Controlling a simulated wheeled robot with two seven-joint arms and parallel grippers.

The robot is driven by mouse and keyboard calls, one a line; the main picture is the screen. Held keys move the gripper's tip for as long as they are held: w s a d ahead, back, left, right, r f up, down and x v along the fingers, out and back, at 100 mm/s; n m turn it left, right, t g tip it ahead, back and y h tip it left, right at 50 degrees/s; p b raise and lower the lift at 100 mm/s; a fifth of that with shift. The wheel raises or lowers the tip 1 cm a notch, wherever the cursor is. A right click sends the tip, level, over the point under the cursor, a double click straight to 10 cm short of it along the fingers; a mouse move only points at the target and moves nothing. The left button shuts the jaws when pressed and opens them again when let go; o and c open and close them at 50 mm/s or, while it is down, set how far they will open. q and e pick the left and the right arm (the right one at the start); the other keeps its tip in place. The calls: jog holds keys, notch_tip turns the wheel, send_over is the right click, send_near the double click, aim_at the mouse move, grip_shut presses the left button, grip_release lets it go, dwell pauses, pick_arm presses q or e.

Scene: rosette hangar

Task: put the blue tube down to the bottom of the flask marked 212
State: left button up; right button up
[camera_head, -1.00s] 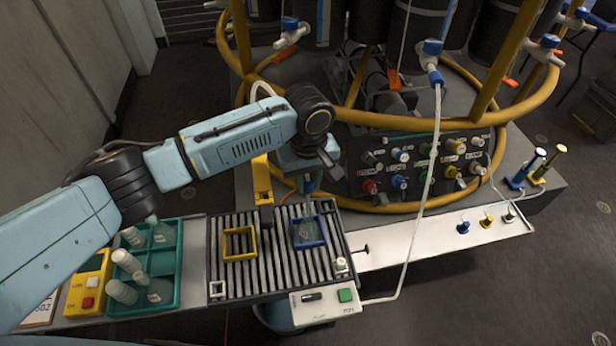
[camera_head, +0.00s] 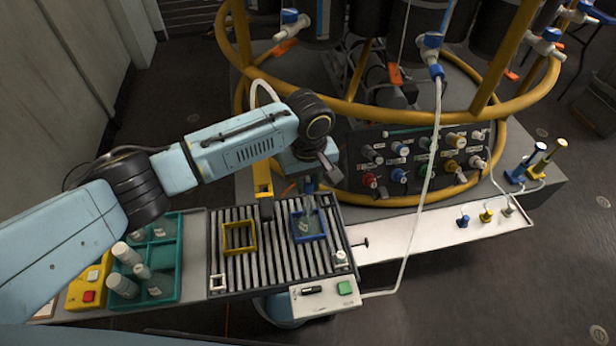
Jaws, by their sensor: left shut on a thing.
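My left gripper (camera_head: 309,187) points down above the blue square frame (camera_head: 324,236) on the slatted rack. It is shut on a small thin bluish piece, which looks like the blue tube (camera_head: 309,198); the fingers and arm hide most of it. A clear flask (camera_head: 305,226) with a pale label stands in the blue frame, directly below the gripper. The label is too small to read. The tube's lower end seems to reach the flask's neck, but I cannot tell how deep it is. My right gripper is not in view.
A yellow frame (camera_head: 226,250) sits empty on the slatted rack (camera_head: 270,275). A green tray (camera_head: 178,285) with several bottles stands at left. A white hose (camera_head: 426,180) hangs in front of the control panel. A white shelf (camera_head: 400,245) extends right, mostly bare.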

aim_at(308, 197)
pick_arm(q)
jog(key=shift+f, duration=0.7)
jog(key=shift+f+b, duration=0.55)
jog(key=shift+f, duration=1.65)
jog(key=o, duration=1.5)
